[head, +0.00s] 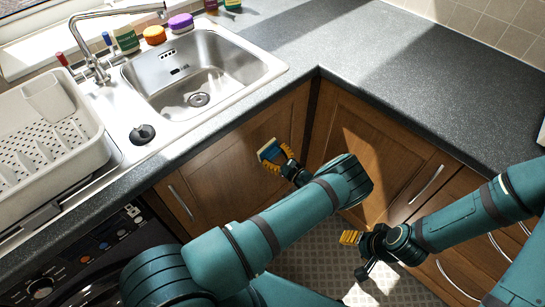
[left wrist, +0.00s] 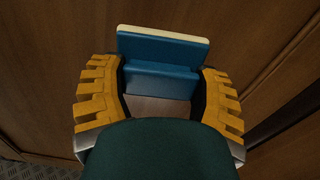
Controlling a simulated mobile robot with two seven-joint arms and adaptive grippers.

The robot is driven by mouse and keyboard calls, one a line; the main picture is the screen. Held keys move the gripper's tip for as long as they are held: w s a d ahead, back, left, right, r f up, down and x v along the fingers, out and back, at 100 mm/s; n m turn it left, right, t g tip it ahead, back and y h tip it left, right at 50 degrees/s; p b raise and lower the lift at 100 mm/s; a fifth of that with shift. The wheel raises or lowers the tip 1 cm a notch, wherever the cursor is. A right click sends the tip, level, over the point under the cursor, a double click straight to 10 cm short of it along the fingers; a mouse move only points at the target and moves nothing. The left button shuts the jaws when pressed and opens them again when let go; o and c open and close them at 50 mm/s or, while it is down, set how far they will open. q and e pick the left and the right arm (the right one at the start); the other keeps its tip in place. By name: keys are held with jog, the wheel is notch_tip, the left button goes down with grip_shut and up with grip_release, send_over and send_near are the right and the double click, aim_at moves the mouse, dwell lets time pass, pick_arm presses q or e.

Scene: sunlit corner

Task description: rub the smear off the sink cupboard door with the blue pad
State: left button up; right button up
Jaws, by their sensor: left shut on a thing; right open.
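The blue pad (head: 267,149) has a pale face and is held in my left gripper (head: 271,157), in front of the sink cupboard door (head: 225,160). In the left wrist view the blue pad (left wrist: 160,79) sits between the yellow fingers of my left gripper (left wrist: 160,95), its cream layer at the far edge. I cannot tell whether the pad touches the brown wooden door. I cannot make out a smear in either view; my gripper and arm cover part of the door. My right gripper (head: 352,240) is open and empty, low in front of the right-hand cupboards.
The steel sink (head: 195,85) and grey worktop (head: 400,70) lie above the doors. A white dish rack (head: 55,150) stands at left, with a dark appliance (head: 90,250) below. Another cupboard door (head: 365,150) meets at the corner. The patterned floor (head: 310,240) is clear.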

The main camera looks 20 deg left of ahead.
pick_arm(q)
jog(key=shift+v, duration=3.05)
jog(key=shift+d, duration=0.1)
jog(key=shift+v, duration=1.35)
